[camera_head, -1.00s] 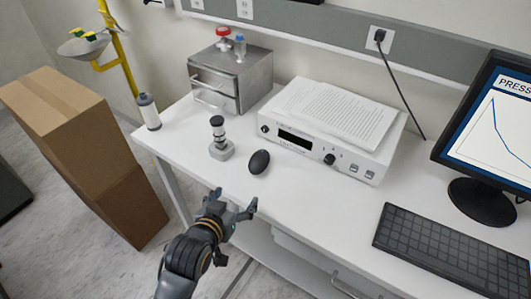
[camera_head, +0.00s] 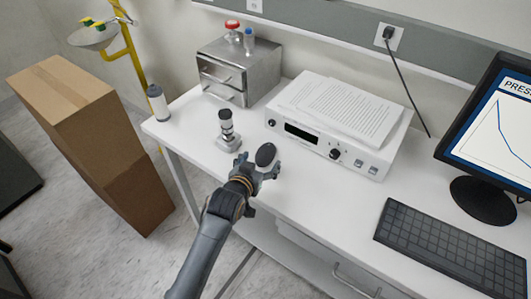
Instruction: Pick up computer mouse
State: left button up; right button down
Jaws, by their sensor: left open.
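The black computer mouse (camera_head: 265,154) lies on the white table, in front of the white instrument's left end. My left gripper (camera_head: 260,169) is open at the near side of the mouse, its fingers spread toward it. In this view the fingertips overlap the near edge of the mouse; I cannot tell whether they touch it. My right gripper is not in view.
A small grey stand with a dark-topped cylinder (camera_head: 228,134) is just left of the mouse. The white instrument (camera_head: 333,140) with papers stands behind it. A metal drawer box (camera_head: 238,70) and a white bottle (camera_head: 158,103) are further left. A keyboard (camera_head: 450,252) lies right; table between is clear.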

pick_arm(q)
jog(key=shift+x, duration=1.35)
jog(key=shift+s, duration=0.1)
jog(key=shift+c, duration=0.5)
jog(key=c, duration=1.2)
jog(key=shift+r, duration=0.1)
